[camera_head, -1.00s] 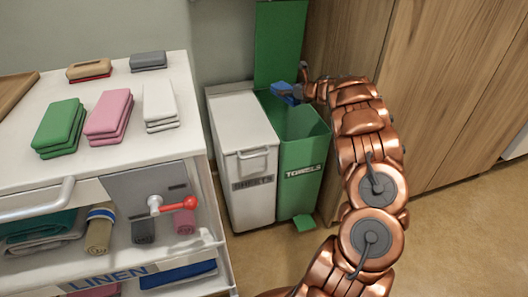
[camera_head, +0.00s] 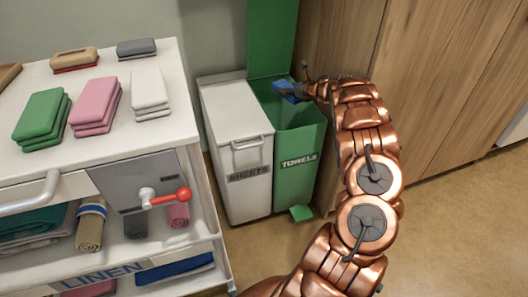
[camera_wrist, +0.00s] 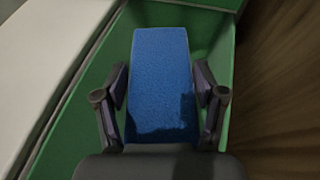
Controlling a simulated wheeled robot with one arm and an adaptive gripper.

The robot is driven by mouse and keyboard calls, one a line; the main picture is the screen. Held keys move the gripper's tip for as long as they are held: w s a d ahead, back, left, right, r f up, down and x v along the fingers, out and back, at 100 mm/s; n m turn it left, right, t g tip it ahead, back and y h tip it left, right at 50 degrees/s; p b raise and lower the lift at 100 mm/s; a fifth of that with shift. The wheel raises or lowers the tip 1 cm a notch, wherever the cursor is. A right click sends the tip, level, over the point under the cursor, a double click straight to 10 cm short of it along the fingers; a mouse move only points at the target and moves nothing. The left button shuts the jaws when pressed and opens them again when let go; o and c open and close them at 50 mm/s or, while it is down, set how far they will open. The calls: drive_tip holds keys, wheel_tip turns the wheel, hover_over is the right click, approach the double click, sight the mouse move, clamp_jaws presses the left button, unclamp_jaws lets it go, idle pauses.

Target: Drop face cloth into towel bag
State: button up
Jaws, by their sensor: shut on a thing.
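The blue face cloth (camera_wrist: 160,80) is held between the two fingers of my gripper (camera_wrist: 160,100) in the wrist view. In the head view the cloth (camera_head: 287,92) shows as a small blue patch at my gripper (camera_head: 296,92), at the upper part of the green towel bag (camera_head: 297,170). The bag is labelled TOWELS and its green lid (camera_head: 271,38) stands open behind it. In the wrist view the green walls of the bag (camera_wrist: 75,125) lie around and below the cloth. How far the cloth is above the bag's floor I cannot tell.
A closed white SHEETS bin (camera_head: 238,150) stands directly left of the green bag. A white linen cart (camera_head: 60,165) with folded cloths and a red-knobbed lever (camera_head: 183,194) is further left. A wooden cabinet (camera_head: 430,90) stands close on the right. A green pedal (camera_head: 301,213) is at the bag's foot.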

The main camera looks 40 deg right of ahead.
drive_tip(key=o, duration=1.2)
drive_tip(key=shift+v, duration=3.7)
